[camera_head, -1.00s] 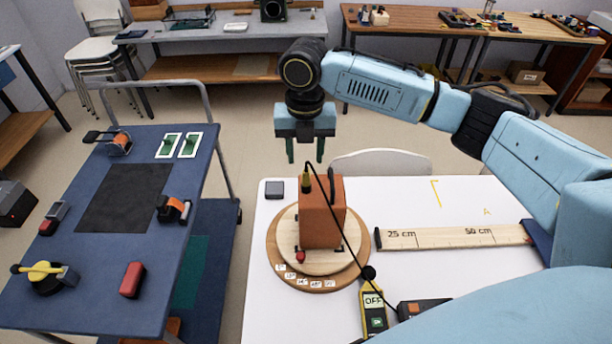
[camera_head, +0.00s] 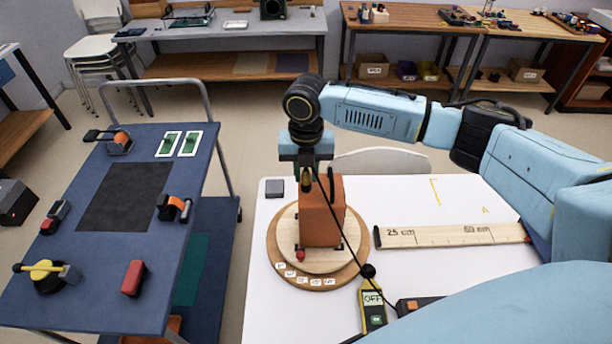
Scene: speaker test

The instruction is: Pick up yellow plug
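The yellow plug (camera_head: 307,183) stands at the top left edge of an orange speaker box (camera_head: 321,218), with a black cable running from it. The box stands on a round wooden turntable (camera_head: 358,268) on the white table. My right gripper (camera_head: 306,172) points down right at the plug, its body just above it. Its fingertips are dark and partly hidden by the plug and box, so I cannot tell whether they touch the plug or how far apart they are. My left gripper is not in view.
A yellow meter (camera_head: 373,308) reading OFF lies in front of the turntable. A wooden ruler (camera_head: 455,236) lies to the right, and a small dark block (camera_head: 275,188) at the table's back left. A blue cart (camera_head: 90,290) with clamps stands left, across a floor gap.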

